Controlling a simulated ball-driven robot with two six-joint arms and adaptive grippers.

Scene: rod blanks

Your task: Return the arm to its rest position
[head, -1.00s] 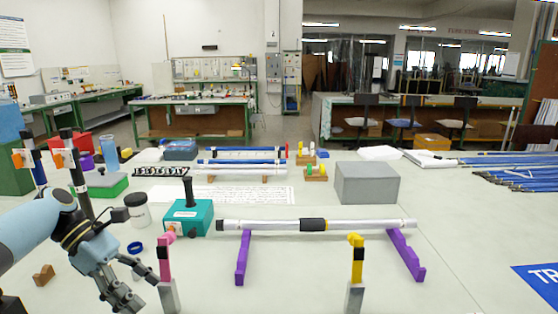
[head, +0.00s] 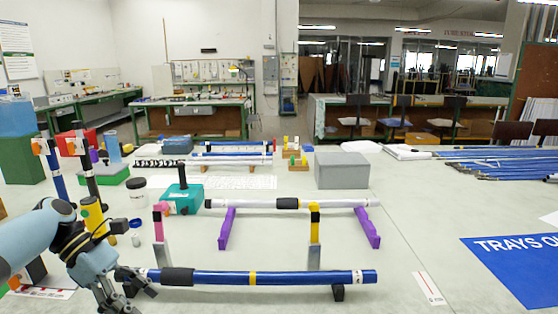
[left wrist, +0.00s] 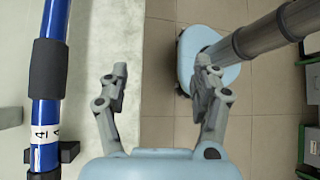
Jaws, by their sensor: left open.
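My left arm comes in from the left in the head view. Its gripper (head: 128,291) is low at the front left, overlapping the left end of a blue rod (head: 230,278) in that picture. In the left wrist view the gripper (left wrist: 161,75) is open with nothing between its fingers. There it hangs around the table edge, apart from the blue rod (left wrist: 46,112), which shows at the left with its dark sleeve and white label. My right gripper is not in view.
A white rod (head: 245,204) with a dark sleeve rests on purple supports (head: 367,228). A teal box (head: 181,198), a yellow cylinder (head: 94,217) and a white-bodied jar (head: 135,194) stand near my left arm. Tiled floor (left wrist: 165,145) lies beyond the table edge.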

